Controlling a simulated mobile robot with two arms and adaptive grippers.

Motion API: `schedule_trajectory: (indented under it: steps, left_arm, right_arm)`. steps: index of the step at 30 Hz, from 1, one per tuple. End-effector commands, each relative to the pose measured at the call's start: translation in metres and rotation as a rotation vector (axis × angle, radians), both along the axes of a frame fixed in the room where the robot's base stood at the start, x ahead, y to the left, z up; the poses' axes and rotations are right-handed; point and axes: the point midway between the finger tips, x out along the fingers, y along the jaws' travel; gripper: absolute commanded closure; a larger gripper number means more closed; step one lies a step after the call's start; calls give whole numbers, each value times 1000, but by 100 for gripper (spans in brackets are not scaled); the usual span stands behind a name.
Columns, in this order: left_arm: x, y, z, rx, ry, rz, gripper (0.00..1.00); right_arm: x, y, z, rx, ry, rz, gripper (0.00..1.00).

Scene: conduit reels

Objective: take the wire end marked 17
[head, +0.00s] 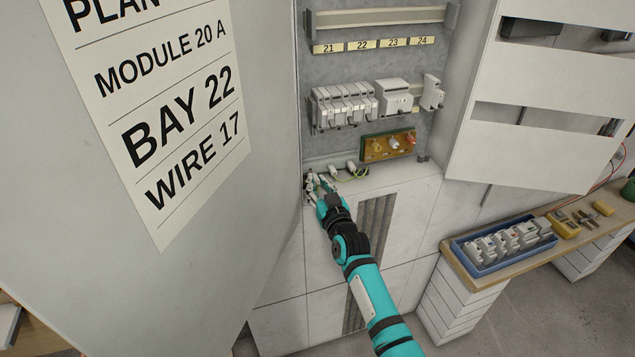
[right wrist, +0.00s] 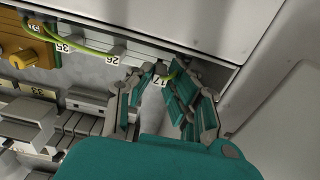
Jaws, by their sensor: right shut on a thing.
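The wire end marked 17 (right wrist: 157,80) shows its white tag between the fingertips of my right gripper (right wrist: 164,92) in the right wrist view. The right gripper is shut on this wire end. In the head view the right gripper (head: 320,187) is at the lower left corner of the open cabinet, and its fingers largely hide the wire end. Wire ends tagged 26 (right wrist: 112,60) and 35 (right wrist: 63,46) lie beside it. My left gripper is not in view.
A plan sheet (head: 160,110) on the left door reads bay 22, wire 17. A blue tray (head: 466,252) of modules stands on the bench at right. The cabinet wall is close beside the right gripper.

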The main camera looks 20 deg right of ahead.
Motion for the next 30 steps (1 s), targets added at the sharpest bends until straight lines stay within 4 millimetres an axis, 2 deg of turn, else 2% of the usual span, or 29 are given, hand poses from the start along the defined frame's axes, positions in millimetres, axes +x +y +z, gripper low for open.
schedule_trajectory:
  steps: [10,30]
  left_arm:
    - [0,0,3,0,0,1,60]
    - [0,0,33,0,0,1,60]
  right_arm:
    - [-3,0,1,-1,0,0,100]
    - [-43,-1,2,-1,0,0,100]
